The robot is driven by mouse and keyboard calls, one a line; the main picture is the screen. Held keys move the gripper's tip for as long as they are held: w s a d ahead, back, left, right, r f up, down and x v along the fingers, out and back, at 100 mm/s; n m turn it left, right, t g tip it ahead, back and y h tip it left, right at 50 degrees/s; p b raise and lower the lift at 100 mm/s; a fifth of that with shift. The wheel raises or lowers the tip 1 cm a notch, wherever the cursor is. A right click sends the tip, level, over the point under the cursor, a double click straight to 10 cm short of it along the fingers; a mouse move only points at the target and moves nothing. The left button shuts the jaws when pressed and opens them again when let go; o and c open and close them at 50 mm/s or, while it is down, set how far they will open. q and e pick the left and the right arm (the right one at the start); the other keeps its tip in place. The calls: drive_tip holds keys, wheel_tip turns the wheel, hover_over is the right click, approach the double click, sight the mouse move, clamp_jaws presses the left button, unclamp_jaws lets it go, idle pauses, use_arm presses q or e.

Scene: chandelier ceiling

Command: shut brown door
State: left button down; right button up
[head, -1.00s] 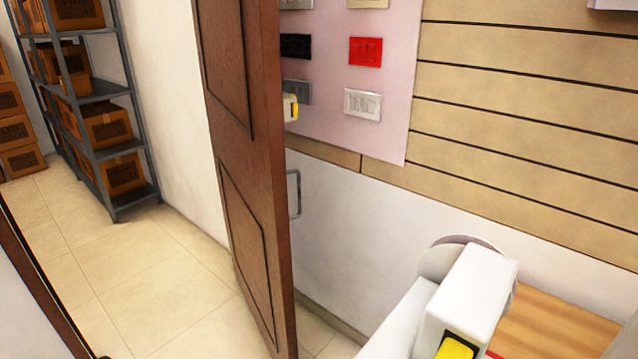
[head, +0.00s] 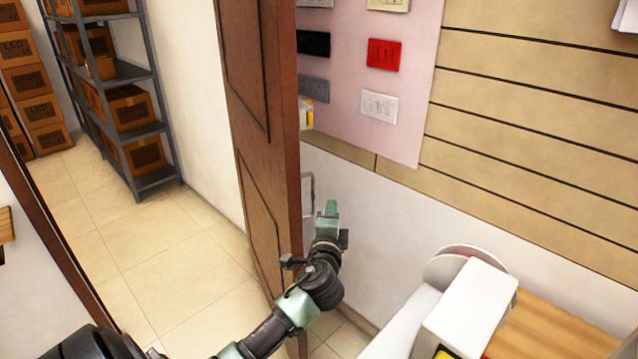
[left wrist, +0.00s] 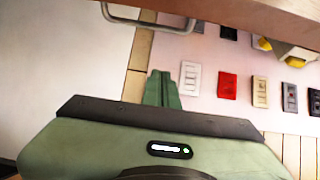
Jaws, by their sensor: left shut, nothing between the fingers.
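The brown door (head: 262,130) stands open in the middle of the head view, seen nearly edge-on. In the left wrist view, the shut green fingers (left wrist: 162,88) point toward the wall, with the handle (left wrist: 150,18) at the top left and the door's edge (left wrist: 250,14) across the top. My right gripper is not in view.
Through the doorway stands a grey metal shelf (head: 150,130) with brown boxes. A panel of switch plates (head: 380,106) hangs on the wall right of the door. A white object and a wooden surface (head: 560,325) are at the lower right. Tiled floor (head: 150,260) lies clear beyond the doorway.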

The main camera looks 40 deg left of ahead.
use_arm(q)
drive_tip(key=r+p+x, duration=0.1)
drive_tip(key=p+x, duration=0.1)
drive_tip(key=x, duration=0.8)
drive_tip(key=s+a, duration=0.1)
drive_tip(key=s+a+p, duration=0.1)
drive_tip(key=s, duration=0.1)
drive_tip(key=shift+s+a, duration=0.15)
drive_tip(key=shift+a, duration=0.15)
drive_tip(key=shift+s, duration=0.1)
